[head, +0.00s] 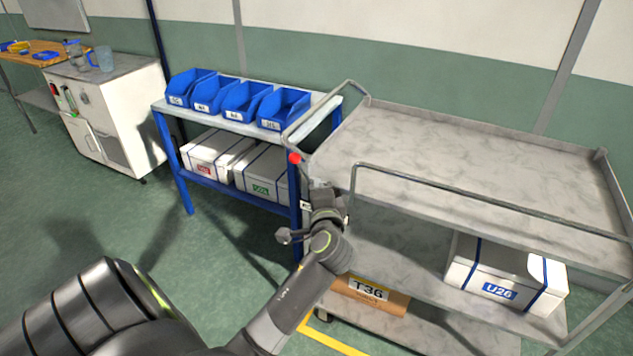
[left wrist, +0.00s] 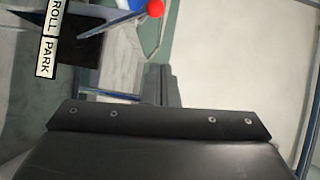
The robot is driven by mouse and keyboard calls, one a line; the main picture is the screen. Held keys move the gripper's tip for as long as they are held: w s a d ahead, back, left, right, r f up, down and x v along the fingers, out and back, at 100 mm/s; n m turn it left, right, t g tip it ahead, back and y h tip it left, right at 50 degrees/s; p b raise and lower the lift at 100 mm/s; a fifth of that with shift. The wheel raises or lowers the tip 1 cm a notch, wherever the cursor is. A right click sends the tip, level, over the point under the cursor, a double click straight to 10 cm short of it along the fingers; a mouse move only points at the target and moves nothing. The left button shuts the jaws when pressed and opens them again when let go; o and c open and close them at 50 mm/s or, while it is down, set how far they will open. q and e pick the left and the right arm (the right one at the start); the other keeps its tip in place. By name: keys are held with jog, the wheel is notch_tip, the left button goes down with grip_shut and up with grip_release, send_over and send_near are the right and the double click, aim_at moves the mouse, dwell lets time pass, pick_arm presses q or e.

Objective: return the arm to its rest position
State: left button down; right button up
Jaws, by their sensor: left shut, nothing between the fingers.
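My left gripper (head: 319,188) is at the near left end of the grey metal cart (head: 470,125), its arm reaching up from the bottom of the head view. It is shut and empty. Its closed fingers (left wrist: 160,88) also show in the left wrist view. A lever with a red ball knob (head: 295,157) stands just beyond the fingertips. The knob shows at the top of the left wrist view (left wrist: 155,8), apart from the fingers. A "ROLL PARK" label (left wrist: 48,38) is at upper left there. My right gripper is not in view.
The cart's rails (head: 440,198) and lower shelves are close to my left arm. White box U26 (head: 500,275) and cardboard box T36 (head: 370,294) sit below. A blue-framed rack (head: 240,125) with blue bins (head: 240,100) stands left. The green floor (head: 120,225) is open at left.

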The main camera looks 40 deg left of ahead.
pick_arm(q)
jog(key=shift+s+d, duration=0.1)
jog(key=shift+s, duration=0.1)
dwell(0.3)
jog(key=s+d+f+g+h, duration=0.1)
jog(key=s+f+h, duration=0.2)
jog(key=f, duration=0.9)
jog(key=s+d+f+g+h, duration=0.1)
jog(key=s+f+g+h, duration=0.1)
jog(key=f, duration=1)
jog(key=s+d+f+g+h, duration=0.1)
jog(key=s+d+f+h, duration=0.15)
jog(key=f, duration=0.95)
jog(key=s+d+f+n+g+h, duration=0.2)
jog(key=s+f+n+g+h, duration=0.1)
jog(key=s+f, duration=1.05)
jog(key=s+d+f+n+g, duration=0.1)
jog(key=s+f, duration=0.1)
jog(key=s, duration=0.5)
jog(key=s+f+n+g+h, duration=0.1)
jog(key=s+f+n, duration=0.1)
jog(key=s, duration=0.6)
jog(key=s+d+f+n+g, duration=0.1)
jog(key=s+f, duration=0.3)
jog(key=s, duration=0.4)
jog(key=shift+s+d+n+g, duration=0.25)
jog(key=shift+d+n+g, duration=0.05)
jog(key=shift+n, duration=0.3)
jog(key=shift+f, duration=0.1)
